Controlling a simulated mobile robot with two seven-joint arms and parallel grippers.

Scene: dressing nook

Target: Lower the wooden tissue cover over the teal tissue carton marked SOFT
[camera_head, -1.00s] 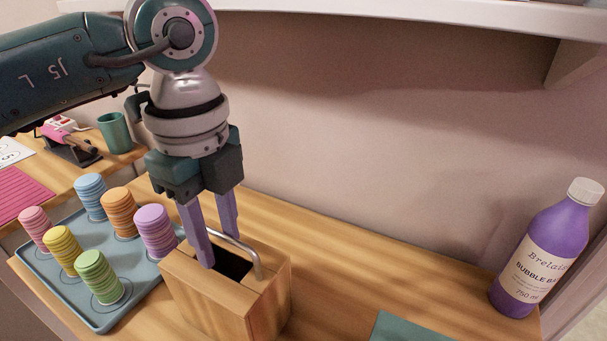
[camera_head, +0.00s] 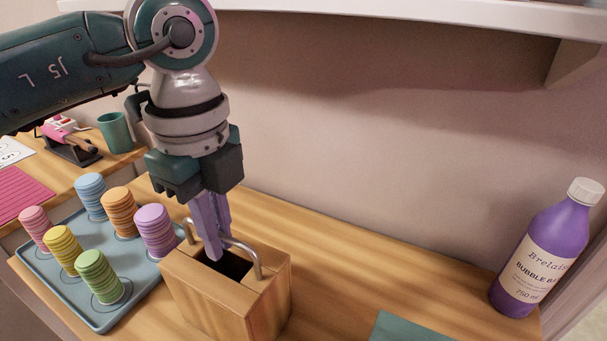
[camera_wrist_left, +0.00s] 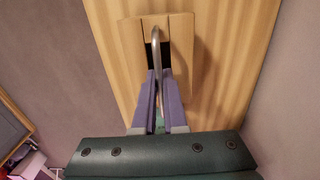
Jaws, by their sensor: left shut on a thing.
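The wooden tissue cover (camera_head: 215,300) is a tall open-slotted box with a metal bar handle (camera_head: 243,246) across its top. It stands upright on the wooden counter. My left gripper (camera_head: 215,250) points down over the slot, its purple fingers shut on the handle. In the left wrist view the fingers (camera_wrist_left: 159,85) close around the handle (camera_wrist_left: 155,45) above the dark slot. A flat teal surface (camera_head: 412,329), perhaps the tissue carton, shows at the bottom edge, mostly cut off; no SOFT marking is visible. My right gripper is not in view.
A blue-grey tray (camera_head: 48,268) with several stacks of coloured discs lies close left of the cover. A purple bubble bath bottle (camera_head: 541,255) stands at the right. A white shelf (camera_head: 400,14) overhangs the back. The counter between cover and bottle is mostly clear.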

